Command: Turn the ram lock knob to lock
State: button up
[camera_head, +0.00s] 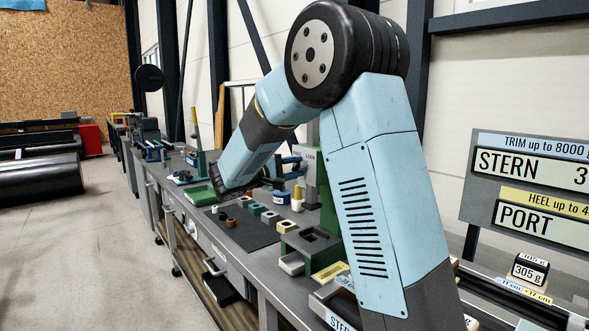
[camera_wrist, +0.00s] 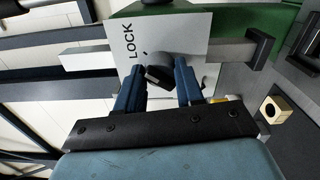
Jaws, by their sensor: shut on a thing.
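The ram lock knob (camera_wrist: 155,70) is dark and sits on a white plate (camera_wrist: 190,35) marked LOCK. The word reads sideways in the wrist view, up and left of the knob. My gripper (camera_wrist: 158,76) has its two blue fingers on either side of the knob and is shut on it. The knob's exact angle is hard to tell. In the head view the LOCK plate (camera_head: 309,158) stands at the back of the bench, on a green press frame (camera_head: 328,205). My gripper (camera_head: 290,165) is small there, against the plate, and the knob is hidden.
A grey bar (camera_wrist: 235,52) runs behind the plate. On the bench, a dark mat (camera_head: 240,236) holds several small blocks, with a green tray (camera_head: 200,195) beyond. A wooden block with a hole (camera_wrist: 277,108) is at right. Open floor lies left of the bench.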

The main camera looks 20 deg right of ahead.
jog(key=shift+a+f+m, duration=0.1)
jog(key=shift+f+m, duration=0.1)
jog(key=shift+m, duration=0.4)
jog(key=o, duration=0.8)
jog(key=shift+o, duration=1.2)
jog(key=shift+r, duration=0.1)
jog(key=v, duration=1.3)
jog(key=shift+a, duration=0.35)
jog(key=shift+s, duration=0.2)
